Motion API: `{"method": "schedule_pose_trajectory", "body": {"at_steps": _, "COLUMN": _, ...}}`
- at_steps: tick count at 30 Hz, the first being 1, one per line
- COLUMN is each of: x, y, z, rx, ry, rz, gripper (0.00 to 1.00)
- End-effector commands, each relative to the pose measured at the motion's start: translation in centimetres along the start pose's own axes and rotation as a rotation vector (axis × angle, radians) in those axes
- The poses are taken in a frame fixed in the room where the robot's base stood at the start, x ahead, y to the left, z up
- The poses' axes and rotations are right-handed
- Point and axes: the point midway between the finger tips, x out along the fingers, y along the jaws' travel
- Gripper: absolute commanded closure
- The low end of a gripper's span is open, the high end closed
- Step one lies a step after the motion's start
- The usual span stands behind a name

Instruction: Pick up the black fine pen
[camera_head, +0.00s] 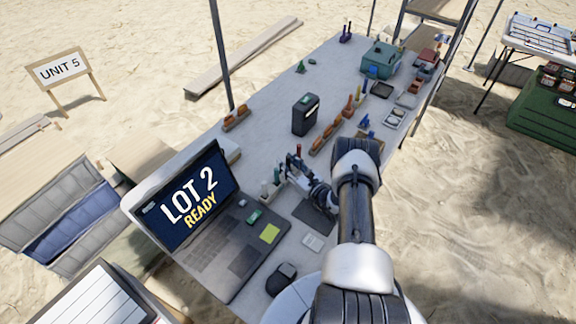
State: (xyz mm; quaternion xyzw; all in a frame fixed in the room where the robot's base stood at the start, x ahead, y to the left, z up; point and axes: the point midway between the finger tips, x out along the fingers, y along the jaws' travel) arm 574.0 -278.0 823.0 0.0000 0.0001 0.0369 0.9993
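My gripper (292,164) is over the table just behind the laptop, beside a small group of upright items (271,186) in white and green. A thin reddish upright item (298,149) shows right at its fingertips. I cannot pick out a black fine pen for certain; it may be hidden by the gripper or too small to tell. The fingers are small and dark here, and I cannot tell whether they are open, shut or holding anything.
A laptop (212,235) reading "LOT 2 READY", a mouse (281,278) and yellow note (269,234) lie near. A black box (305,114) stands behind the gripper. Orange-brown racks (326,138), small blue items and a teal case (380,60) line the table. Bare tabletop (265,110) is left of the box.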

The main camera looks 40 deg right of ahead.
Motion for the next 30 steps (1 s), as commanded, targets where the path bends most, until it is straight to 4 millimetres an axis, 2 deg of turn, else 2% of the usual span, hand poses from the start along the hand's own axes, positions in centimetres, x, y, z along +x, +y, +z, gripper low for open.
{"method": "schedule_pose_trajectory", "body": {"at_steps": 14, "x": 0.0, "y": 0.0, "z": 0.0, "rx": 0.000, "ry": 0.000, "rz": 0.000, "gripper": 0.99}}
{"method": "schedule_pose_trajectory", "body": {"at_steps": 23, "x": 0.0, "y": 0.0, "z": 0.3, "rx": -0.001, "ry": -0.001, "rz": 0.000, "gripper": 0.99}}
{"method": "schedule_pose_trajectory", "body": {"at_steps": 26, "x": 0.0, "y": 0.0, "z": 1.1, "rx": -0.001, "ry": -0.001, "rz": 0.000, "gripper": 0.99}}
{"method": "schedule_pose_trajectory", "body": {"at_steps": 30, "x": 0.0, "y": -0.1, "z": 3.0, "rx": -0.001, "ry": -0.002, "rz": 0.000, "gripper": 0.99}}
